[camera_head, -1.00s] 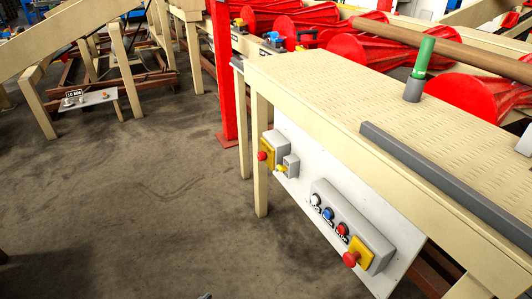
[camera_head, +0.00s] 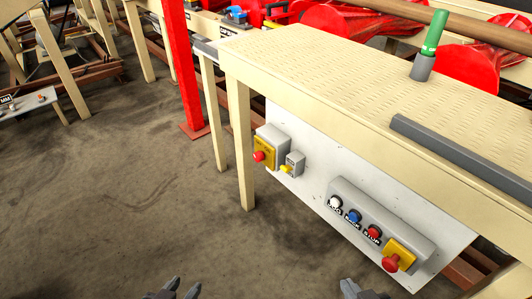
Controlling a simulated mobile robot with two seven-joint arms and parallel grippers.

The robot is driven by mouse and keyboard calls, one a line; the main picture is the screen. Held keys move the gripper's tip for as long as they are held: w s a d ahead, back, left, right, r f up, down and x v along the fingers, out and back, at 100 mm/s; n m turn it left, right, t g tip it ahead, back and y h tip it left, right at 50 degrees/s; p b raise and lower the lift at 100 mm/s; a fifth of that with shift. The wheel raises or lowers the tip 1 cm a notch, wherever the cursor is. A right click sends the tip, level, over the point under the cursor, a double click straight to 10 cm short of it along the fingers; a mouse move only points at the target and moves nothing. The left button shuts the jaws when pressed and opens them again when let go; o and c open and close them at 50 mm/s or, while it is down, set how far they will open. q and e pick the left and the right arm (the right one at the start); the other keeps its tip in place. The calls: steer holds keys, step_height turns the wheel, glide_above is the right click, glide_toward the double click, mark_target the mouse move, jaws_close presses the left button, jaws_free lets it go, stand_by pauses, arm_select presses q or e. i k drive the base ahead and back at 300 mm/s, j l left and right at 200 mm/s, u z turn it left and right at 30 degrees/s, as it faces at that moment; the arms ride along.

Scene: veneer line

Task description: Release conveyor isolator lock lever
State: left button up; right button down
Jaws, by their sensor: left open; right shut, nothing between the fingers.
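A grey panel (camera_head: 325,172) hangs below the front edge of the beige table. At its left end are a yellow-faced box with a red knob (camera_head: 259,156) and a small grey box (camera_head: 295,163) with a short yellow lever (camera_head: 285,169). An upright green-handled lever (camera_head: 434,35) stands in a grey base on the tabletop. I cannot tell from a label which lever is the isolator lock. My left gripper (camera_head: 184,287) is open and empty at the bottom edge, over the floor. My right gripper (camera_head: 348,288) is shut and empty, below the panel. Both are apart from the levers.
A button box (camera_head: 380,222) with white, blue and red buttons and a red stop knob (camera_head: 391,263) sits on the panel's right. The table leg (camera_head: 240,145) and red post (camera_head: 182,70) stand to the left. Floor in front is clear.

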mark_target(286, 168)
steer(key=i+j, duration=0.15)
steer(key=j, duration=0.15)
steer(key=i+j, duration=0.15)
steer(key=j, duration=0.2)
steer(key=i+j, duration=0.35)
steer(key=j, duration=0.25)
